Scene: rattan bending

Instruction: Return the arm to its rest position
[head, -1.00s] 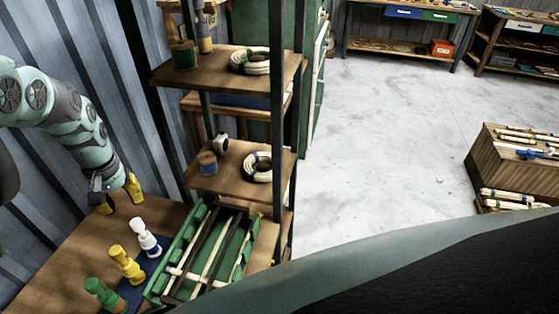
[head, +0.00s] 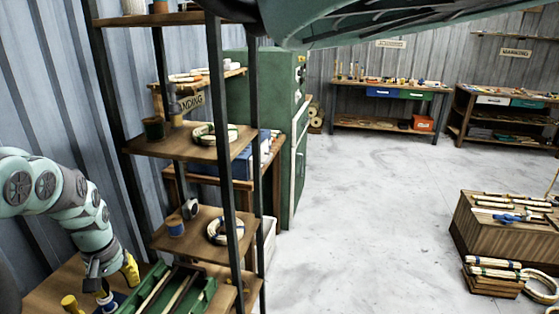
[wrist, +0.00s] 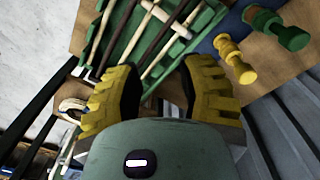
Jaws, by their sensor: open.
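My gripper (wrist: 162,92) is open and empty in the wrist view, its two yellow fingers spread apart. In the head view my gripper (head: 118,276) hangs at the lower left above the wooden bench (head: 52,284), with my arm bent down along the corrugated wall. A green tray (head: 208,292) holding dark and pale rods lies just right of it; in the wrist view the tray (wrist: 187,47) lies beyond the fingers. I cannot tell the exact height of the fingers above the bench.
A shelf rack (head: 192,141) with coils and spools rises close to the arm's right. A wooden crate (head: 490,232) with bundled rods stands at right. The grey floor (head: 370,190) between is clear.

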